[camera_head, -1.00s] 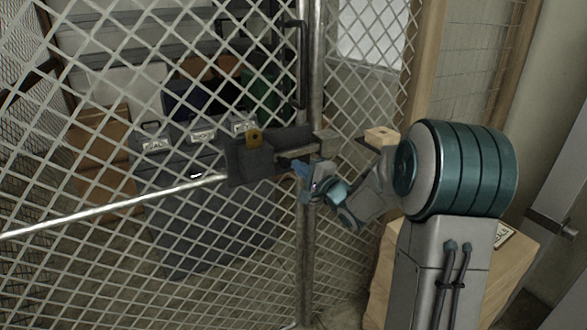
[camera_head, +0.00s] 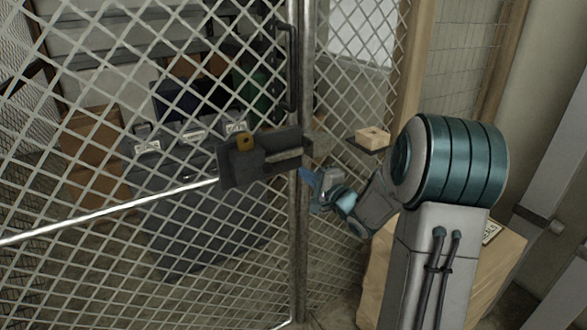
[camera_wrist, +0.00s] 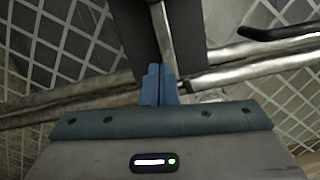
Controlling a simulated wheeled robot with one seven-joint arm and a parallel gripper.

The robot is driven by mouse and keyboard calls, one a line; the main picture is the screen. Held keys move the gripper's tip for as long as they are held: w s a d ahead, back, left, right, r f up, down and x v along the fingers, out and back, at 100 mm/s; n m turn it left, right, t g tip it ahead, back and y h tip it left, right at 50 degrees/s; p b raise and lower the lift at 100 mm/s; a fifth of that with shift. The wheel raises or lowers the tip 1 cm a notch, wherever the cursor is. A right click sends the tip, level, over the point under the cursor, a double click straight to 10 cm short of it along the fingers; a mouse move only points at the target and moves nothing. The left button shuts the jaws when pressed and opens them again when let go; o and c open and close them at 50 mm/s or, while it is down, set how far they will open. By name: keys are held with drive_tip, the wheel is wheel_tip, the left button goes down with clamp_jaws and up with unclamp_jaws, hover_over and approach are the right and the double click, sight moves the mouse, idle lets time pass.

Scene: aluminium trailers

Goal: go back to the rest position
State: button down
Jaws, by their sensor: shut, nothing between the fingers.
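My gripper (camera_head: 308,178) is in front of the mesh gate's metal post (camera_head: 305,90), a little below and right of the dark latch box (camera_head: 262,168). In the wrist view my gripper (camera_wrist: 159,72) has its two blue fingers together with nothing between them. A dark plate with a metal bar (camera_wrist: 163,35) lies just ahead of the fingertips. I cannot tell whether the fingertips touch anything. My arm is bent and reaches leftward to the gate.
The wire mesh gate (camera_head: 75,215) spans the left, with a black handle (camera_head: 289,65) by the post. Behind it are dark cases (camera_head: 190,150) and a cardboard box (camera_head: 92,140). A small box (camera_head: 373,136) sits on a ledge.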

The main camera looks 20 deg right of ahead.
drive_tip(key=v, duration=0.7)
drive_tip(key=s+a+n+g+h+p, duration=0.1)
drive_tip(key=s+a+n+g+h, duration=0.1)
drive_tip(key=s, duration=0.6)
drive_tip(key=s+a+n+g+h+p, duration=0.1)
drive_tip(key=s+a+n+g+h, duration=0.1)
drive_tip(key=s+a+n+g, duration=0.3)
drive_tip(key=s+a+n+g+h+p, duration=0.2)
drive_tip(key=s+a+n+g, duration=0.2)
drive_tip(key=s, duration=0.9)
drive_tip(key=n+g, duration=0.3)
drive_tip(key=n, duration=0.1)
drive_tip(key=shift+a+r+h, duration=0.2)
drive_tip(key=shift+a+h, duration=0.05)
drive_tip(key=shift+h, duration=0.05)
